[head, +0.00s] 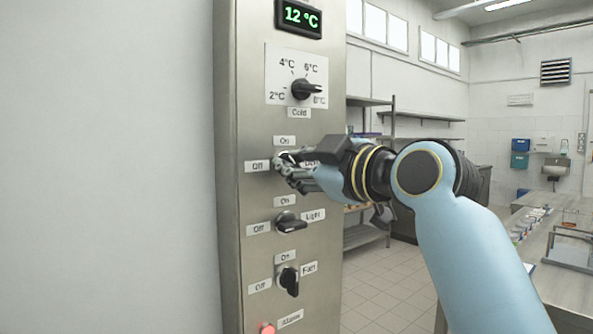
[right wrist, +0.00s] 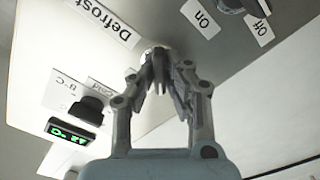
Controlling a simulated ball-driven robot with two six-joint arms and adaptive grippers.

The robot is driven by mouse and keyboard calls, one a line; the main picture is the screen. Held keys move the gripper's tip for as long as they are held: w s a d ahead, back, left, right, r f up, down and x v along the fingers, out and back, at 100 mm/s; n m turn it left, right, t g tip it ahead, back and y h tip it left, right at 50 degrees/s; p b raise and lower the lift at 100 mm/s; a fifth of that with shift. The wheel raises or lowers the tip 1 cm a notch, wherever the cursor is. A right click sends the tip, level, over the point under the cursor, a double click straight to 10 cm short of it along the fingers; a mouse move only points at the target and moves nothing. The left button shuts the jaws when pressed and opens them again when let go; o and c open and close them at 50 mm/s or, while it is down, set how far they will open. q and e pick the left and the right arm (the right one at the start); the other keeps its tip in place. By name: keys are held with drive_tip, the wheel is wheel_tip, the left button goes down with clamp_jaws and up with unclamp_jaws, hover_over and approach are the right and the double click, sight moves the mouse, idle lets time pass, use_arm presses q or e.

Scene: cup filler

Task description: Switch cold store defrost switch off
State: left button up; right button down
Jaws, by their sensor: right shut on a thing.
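The defrost switch (head: 287,156) is a dark rotary knob on the steel cold store panel (head: 240,215), between an "On" label above and an "Off" label to its left. My right gripper (head: 285,163) is shut on this knob and covers most of it, so its pointing direction is hard to tell. The label on its right is partly hidden behind the gripper. In the right wrist view the gripper (right wrist: 160,62) has its fingers closed together at the panel, beside the "Defrost" label (right wrist: 103,20). My left gripper is not in view.
The temperature knob (head: 302,90) and the 12 °C display (head: 298,17) sit above. The light switch (head: 290,222), the fan switch (head: 288,281) and a red alarm part (head: 267,328) sit below. Shelves and a steel table (head: 565,285) stand farther back right.

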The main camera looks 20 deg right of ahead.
drive_tip(key=shift+a+f+n+b, duration=0.15)
drive_tip(key=shift+n+b, duration=0.65)
drive_tip(key=shift+n, duration=1.5)
drive_tip(key=shift+d+f+n+b, duration=0.1)
drive_tip(key=shift+n+b, duration=0.7)
drive_tip(key=shift+n, duration=1.5)
drive_tip(key=c, duration=1.4)
unclamp_jaws()
drive_tip(key=shift+o, duration=0.2)
drive_tip(key=v, duration=0.7)
drive_tip(key=shift+s, duration=0.3)
